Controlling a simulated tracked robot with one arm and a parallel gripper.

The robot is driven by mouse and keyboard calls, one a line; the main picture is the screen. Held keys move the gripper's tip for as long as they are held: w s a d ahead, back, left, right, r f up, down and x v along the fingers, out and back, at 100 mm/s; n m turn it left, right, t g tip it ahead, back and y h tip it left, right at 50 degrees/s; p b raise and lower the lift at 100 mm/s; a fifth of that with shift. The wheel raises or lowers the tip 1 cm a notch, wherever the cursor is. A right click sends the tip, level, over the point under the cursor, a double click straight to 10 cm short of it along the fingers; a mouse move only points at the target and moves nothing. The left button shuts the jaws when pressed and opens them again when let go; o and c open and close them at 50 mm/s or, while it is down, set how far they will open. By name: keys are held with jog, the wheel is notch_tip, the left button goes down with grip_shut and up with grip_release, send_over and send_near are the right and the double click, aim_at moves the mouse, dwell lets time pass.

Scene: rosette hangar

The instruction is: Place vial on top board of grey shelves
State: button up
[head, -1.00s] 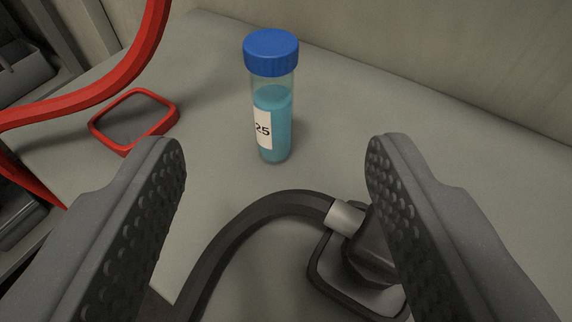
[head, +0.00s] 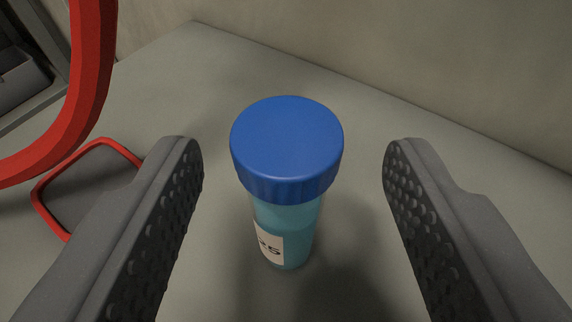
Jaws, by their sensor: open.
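The vial (head: 284,215) stands upright on a grey-green surface (head: 330,90). It has a blue cap (head: 287,140), teal contents and a white label with dark figures, partly readable as 25. My gripper (head: 293,150) is open, with one studded finger on each side of the vial. There is a gap between each finger and the vial, and neither finger seems to touch it. I cannot tell whether the surface is a board of the grey shelves.
A thick red curved tube (head: 92,70) rises at the left, close to my left finger. A red-rimmed square piece (head: 88,185) lies below it. A pale wall (head: 420,45) closes the back and right. Grey structure (head: 20,75) stands at the far left.

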aim_at(289, 123)
jog(key=b+x, duration=0.1)
jog(key=x, duration=0.3)
jog(key=shift+w+a, duration=0.15)
jog(key=shift+w, duration=0.1)
jog(key=c, duration=1.1)
jog(key=shift+r, duration=0.1)
jog(key=shift+c, duration=0.2)
